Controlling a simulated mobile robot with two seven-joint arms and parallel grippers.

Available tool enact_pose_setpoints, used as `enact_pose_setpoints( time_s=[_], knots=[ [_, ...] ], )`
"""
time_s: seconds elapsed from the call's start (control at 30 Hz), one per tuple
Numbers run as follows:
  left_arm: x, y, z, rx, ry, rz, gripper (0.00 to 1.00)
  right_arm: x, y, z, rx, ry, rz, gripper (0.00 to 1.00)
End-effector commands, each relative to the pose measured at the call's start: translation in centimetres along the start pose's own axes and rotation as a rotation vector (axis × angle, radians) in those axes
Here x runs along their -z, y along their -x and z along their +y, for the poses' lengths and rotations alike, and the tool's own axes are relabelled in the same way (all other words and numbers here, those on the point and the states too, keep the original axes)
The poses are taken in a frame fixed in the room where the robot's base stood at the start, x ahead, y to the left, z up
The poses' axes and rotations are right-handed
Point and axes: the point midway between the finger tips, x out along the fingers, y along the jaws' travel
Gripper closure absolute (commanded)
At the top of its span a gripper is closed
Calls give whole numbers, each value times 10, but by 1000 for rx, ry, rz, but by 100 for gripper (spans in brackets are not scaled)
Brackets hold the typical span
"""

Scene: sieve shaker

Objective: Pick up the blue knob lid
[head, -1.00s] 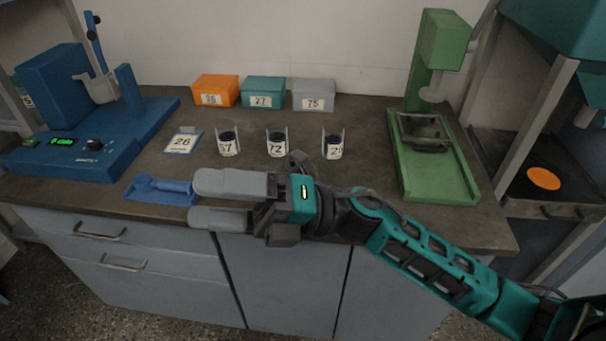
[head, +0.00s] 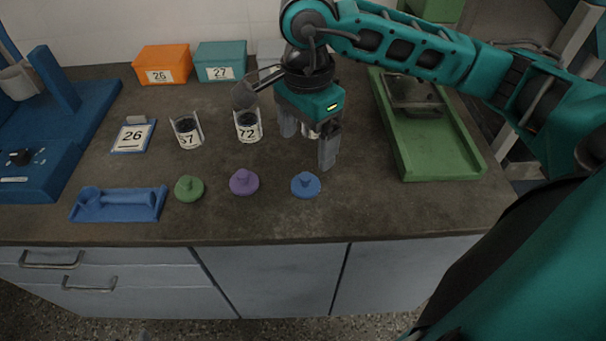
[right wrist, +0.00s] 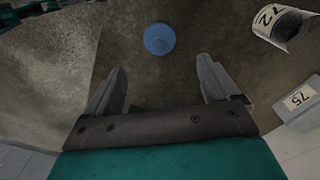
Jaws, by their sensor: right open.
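The blue knob lid (head: 305,185) lies knob up on the dark counter, at the right end of a row with a purple lid (head: 244,182) and a green lid (head: 189,188). My right gripper (head: 308,150) is open and empty, pointing down above the counter just behind the blue lid. In the right wrist view the blue lid (right wrist: 159,39) lies beyond the fingertips, roughly in line with the gap between them and not touching them. My left gripper is not in view.
Jars labelled 37 (head: 188,133) and 72 (head: 248,127) stand left of my gripper; a third is mostly hidden behind it. A green tray-like stand (head: 440,150) is on the right, a blue holder (head: 118,204) at front left. Orange (head: 163,66) and teal (head: 221,62) boxes stand behind.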

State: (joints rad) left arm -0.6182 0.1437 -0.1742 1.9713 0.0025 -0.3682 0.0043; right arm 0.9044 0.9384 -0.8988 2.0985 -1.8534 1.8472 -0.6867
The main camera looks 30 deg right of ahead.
Motion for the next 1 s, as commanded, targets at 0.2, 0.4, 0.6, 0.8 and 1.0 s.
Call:
enact_pose_setpoints(
  time_s=[0.2,0.4,0.6,0.8,1.0],
  knots=[
    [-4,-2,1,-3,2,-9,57,0,-36,0,-3,-1,-3,12],
    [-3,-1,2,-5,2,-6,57,-1,-50,1,-2,0,-4,12],
    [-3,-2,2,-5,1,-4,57,-3,-81,2,-3,0,-5,12],
    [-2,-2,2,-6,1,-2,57,-2,-94,1,1,-1,-6,12],
    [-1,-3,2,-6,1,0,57,-2,-94,1,1,-1,-6,14]
  ],
)
